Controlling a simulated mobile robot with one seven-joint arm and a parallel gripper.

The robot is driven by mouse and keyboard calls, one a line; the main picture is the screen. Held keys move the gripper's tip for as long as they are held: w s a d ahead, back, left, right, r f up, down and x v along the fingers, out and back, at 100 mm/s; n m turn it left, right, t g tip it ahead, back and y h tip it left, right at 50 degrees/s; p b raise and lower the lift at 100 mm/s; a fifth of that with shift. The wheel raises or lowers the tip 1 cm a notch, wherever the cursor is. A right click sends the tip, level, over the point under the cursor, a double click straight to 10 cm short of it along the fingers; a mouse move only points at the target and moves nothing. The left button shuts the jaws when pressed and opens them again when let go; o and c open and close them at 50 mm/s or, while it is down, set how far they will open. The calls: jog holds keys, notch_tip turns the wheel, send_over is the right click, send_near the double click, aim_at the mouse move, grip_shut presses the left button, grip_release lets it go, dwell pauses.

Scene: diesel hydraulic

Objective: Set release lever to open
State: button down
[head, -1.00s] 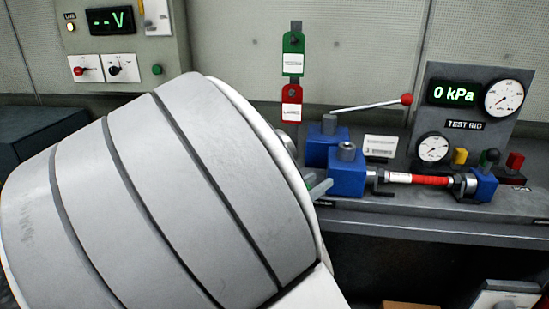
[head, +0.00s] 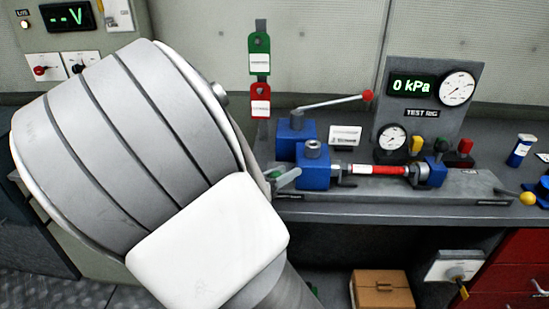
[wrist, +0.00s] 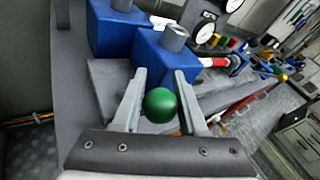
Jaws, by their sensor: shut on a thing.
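A green ball knob (wrist: 160,104), which looks like the release lever's end, sits between the two fingers of my gripper (wrist: 158,106) in the wrist view. The fingers are shut on this knob. The lever's stem is hidden, so I cannot tell its angle. In the head view, a fingertip of my gripper (head: 286,179) shows at the left end of the test rig, beside the front blue block (head: 313,172). My arm hides most of the gripper there.
The test rig panel (head: 440,122) reads 0 kPa. Green and red tags (head: 260,55) hang behind. A cardboard box (head: 382,291) sits below.

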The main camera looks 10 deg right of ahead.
jog(key=shift+d+f, duration=0.1)
jog(key=shift+c, duration=2.3)
grip_release()
jog(key=p+v, duration=0.3)
jog(key=v, duration=1.4)
jog(key=shift+a, duration=0.25)
jog(key=shift+s, duration=0.1)
jog(key=shift+c, duration=0.2)
